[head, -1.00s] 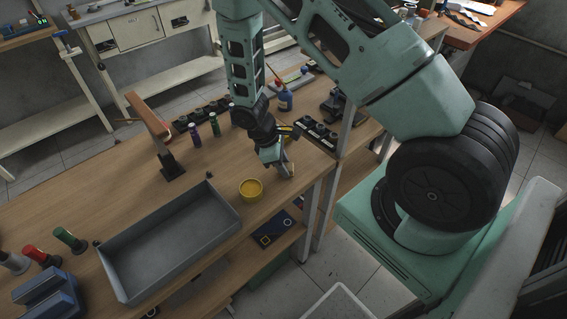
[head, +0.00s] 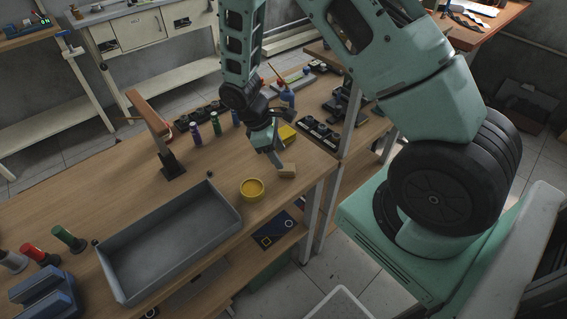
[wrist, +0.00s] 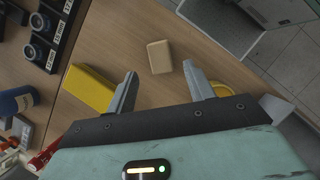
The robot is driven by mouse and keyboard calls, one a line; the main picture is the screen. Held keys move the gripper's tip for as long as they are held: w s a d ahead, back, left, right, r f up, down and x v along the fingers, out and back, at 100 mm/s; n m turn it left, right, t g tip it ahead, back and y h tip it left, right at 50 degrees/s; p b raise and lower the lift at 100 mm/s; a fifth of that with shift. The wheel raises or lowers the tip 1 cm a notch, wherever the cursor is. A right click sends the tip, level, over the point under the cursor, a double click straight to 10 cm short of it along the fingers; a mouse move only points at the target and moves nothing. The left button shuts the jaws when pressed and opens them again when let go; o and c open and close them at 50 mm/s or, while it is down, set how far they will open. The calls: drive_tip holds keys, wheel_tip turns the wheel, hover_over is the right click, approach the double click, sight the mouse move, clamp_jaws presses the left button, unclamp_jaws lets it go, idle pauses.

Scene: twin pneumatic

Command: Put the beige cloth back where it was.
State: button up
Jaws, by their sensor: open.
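The beige cloth (head: 287,170) looks like a small folded block. It lies flat on the wooden table near the right edge, right of the yellow bowl (head: 252,189). In the wrist view the cloth (wrist: 159,56) lies beyond the fingertips, roughly in line with the gap between them. My gripper (head: 277,159) is open and empty, just above and left of the cloth in the head view. Both fingers show apart in the wrist view (wrist: 159,78), with nothing between them.
A yellow block (head: 287,134) lies behind my gripper, with a black rack (head: 318,134) to its right. A large grey tray (head: 170,243) fills the front. Several small bottles (head: 215,124) stand behind, near an upright post stand (head: 172,165).

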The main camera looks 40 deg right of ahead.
drive_tip(key=s+a+r+t+y, duration=0.1)
drive_tip(key=s+a+r, duration=0.1)
drive_tip(key=a+r, duration=0.5)
drive_tip(key=s+a+r+y, duration=0.1)
drive_tip(key=s+a+r, duration=0.2)
drive_tip(key=a+r, duration=0.35)
drive_tip(key=s+a+r+t+y, duration=0.1)
drive_tip(key=s+a+r, duration=0.2)
drive_tip(key=s, duration=0.4)
drive_tip(key=s+a+r+m+t, duration=0.1)
drive_tip(key=s+a+r, duration=0.3)
drive_tip(key=s, duration=0.3)
drive_tip(key=shift+s+m+y+b, duration=0.3)
drive_tip(key=shift+y+b, duration=0.1)
drive_tip(key=shift+b, duration=0.05)
drive_tip(key=shift+a, duration=0.2)
